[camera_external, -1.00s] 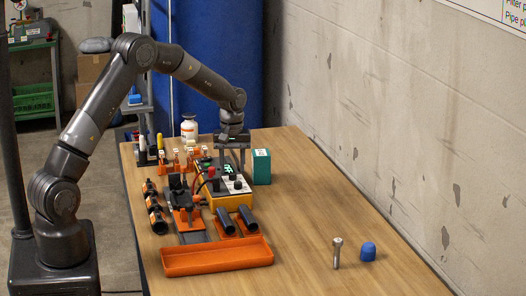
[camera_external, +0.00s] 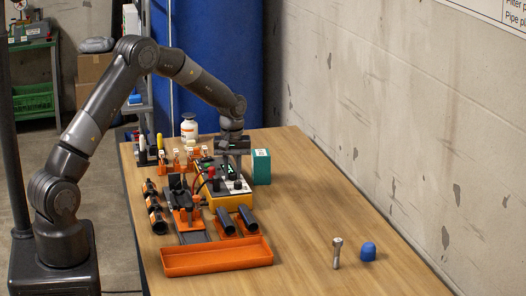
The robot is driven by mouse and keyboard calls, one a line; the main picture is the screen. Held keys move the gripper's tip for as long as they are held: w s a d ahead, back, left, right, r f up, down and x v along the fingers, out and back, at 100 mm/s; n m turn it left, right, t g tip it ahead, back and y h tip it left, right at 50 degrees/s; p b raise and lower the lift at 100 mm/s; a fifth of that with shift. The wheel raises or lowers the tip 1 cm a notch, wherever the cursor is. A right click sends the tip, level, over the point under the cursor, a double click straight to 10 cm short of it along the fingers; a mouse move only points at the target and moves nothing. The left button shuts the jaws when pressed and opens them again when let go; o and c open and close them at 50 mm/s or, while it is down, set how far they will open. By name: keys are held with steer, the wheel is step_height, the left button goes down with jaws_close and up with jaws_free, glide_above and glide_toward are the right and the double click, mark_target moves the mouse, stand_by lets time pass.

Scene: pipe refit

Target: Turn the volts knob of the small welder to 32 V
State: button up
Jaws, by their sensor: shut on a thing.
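The small welder (camera_external: 230,202) stands on the table among the pipe parts. It has a yellow-orange lower body and a pale control panel on top with a green-lit display. A dark knob (camera_external: 238,186) shows at the front of the panel. My gripper (camera_external: 234,174) points down at the panel from above, its fingers shut on a knob behind that one. The fingers mostly hide the gripped knob and part of the display. The display's reading and the knob's setting are too small or covered to read.
A teal box (camera_external: 261,166) stands close to the right of the welder. An orange tray (camera_external: 216,257), dark pipes (camera_external: 246,219) and clamps crowd the front and left. A bolt (camera_external: 337,252) and a blue piece (camera_external: 368,251) stand at the right front. The table's right side is mostly clear.

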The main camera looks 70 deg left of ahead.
steer(key=shift+m, duration=0.3)
jaws_close()
steer(key=m, duration=0.3)
steer(key=shift+m, duration=0.4)
steer(key=m, duration=0.4)
steer(key=shift+m, duration=0.3)
steer(key=m, duration=0.4)
steer(key=shift+w+d, duration=0.1)
steer(key=m, duration=0.4)
steer(key=shift+m, duration=0.3)
steer(key=o, duration=0.9)
jaws_free()
steer(key=shift+r, duration=0.1)
